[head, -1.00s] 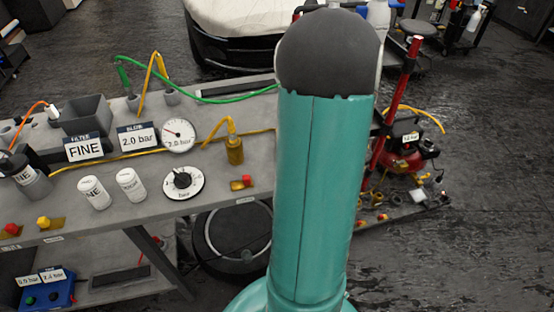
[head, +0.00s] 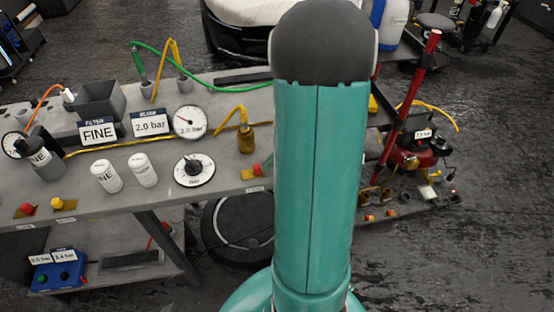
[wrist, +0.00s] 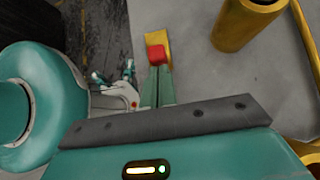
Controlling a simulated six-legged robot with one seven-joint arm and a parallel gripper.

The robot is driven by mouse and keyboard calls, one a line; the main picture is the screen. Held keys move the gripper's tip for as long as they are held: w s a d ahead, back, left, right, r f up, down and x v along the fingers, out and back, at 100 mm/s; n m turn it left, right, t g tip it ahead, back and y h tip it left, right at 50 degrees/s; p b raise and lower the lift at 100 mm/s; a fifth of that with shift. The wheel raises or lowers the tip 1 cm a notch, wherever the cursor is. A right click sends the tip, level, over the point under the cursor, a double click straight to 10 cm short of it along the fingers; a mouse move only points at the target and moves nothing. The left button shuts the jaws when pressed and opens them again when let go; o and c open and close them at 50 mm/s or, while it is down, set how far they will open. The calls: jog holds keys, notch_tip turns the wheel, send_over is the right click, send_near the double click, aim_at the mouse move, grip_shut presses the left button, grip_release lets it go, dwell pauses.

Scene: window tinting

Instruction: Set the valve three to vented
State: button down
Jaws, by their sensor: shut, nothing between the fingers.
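A small valve with a red handle (head: 256,170) on a brass-yellow plate sits at the right end of the bench's front edge. Its red handle also shows in the wrist view (wrist: 157,54), with the yellow plate above it. I cannot read a number or setting for it. My gripper (wrist: 157,76) is shut and empty, with its green fingers pointing at the red handle and their tips close below it in the picture. I cannot tell if they touch. In the head view my arm hides the gripper.
A brass cylinder (wrist: 245,22) with a yellow hose stands right of the handle. A black dial (head: 194,170), white canisters (head: 106,176) and a round gauge (head: 190,122) stand on the grey bench (head: 225,182). Red (head: 26,209) and yellow (head: 57,203) knobs sit at its front left.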

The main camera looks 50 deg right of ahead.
aim_at(255, 166)
jog(key=shift+w+a, duration=0.55)
jog(key=shift+a, duration=0.25)
jog(key=shift+w+a, duration=0.5)
jog(key=shift+a, duration=0.25)
